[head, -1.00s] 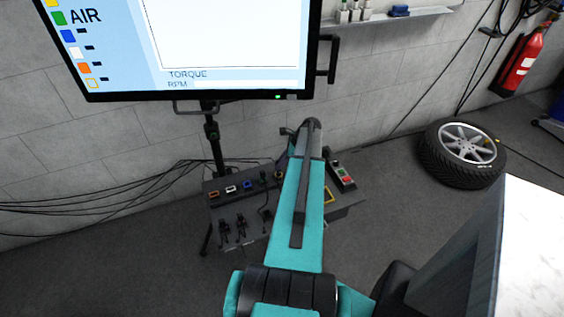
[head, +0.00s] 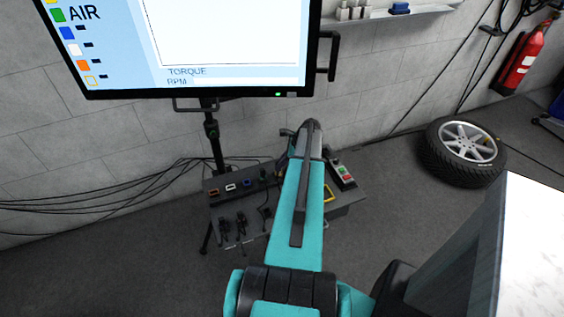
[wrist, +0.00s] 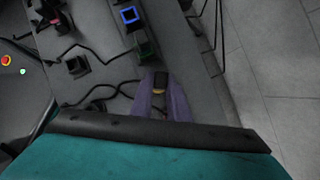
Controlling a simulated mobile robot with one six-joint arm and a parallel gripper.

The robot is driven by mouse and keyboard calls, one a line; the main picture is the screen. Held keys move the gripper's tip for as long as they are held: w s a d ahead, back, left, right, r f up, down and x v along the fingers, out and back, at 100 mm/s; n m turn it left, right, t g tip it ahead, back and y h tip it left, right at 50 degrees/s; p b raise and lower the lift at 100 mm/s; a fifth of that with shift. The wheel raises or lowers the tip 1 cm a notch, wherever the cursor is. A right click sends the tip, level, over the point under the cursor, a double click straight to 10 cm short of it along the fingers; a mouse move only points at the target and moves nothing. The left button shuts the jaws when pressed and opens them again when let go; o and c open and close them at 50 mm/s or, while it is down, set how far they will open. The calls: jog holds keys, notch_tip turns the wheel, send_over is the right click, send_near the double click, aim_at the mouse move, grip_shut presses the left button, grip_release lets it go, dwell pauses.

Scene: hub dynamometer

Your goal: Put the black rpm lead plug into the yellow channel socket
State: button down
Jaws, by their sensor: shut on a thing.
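In the wrist view my gripper (wrist: 162,98) is shut on a small black plug (wrist: 160,78), held between its two grey-purple fingers. A bit of yellow (wrist: 158,92) shows right at the plug, between the fingers, and looks like the yellow channel socket. I cannot tell whether the plug is in the socket or just above it. In the head view my own arm hides the gripper, the plug and the yellow socket.
The panel (head: 225,208) also carries an orange socket (head: 213,192), a white socket (head: 230,187) and a blue socket (wrist: 129,15). A green socket (wrist: 147,47) sits close beside my gripper. Black leads loop nearby. A button box (head: 342,173) stands right of my arm.

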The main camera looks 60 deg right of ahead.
jog(key=shift+f, duration=0.65)
jog(key=c, duration=1.6)
grip_release()
jog(key=shift+r, duration=0.1)
jog(key=b+v, duration=0.2)
jog(key=v, duration=1.1)
jog(key=shift+s+r+b, duration=0.2)
jog(key=shift+r+b, duration=0.05)
jog(key=shift+b, duration=0.1)
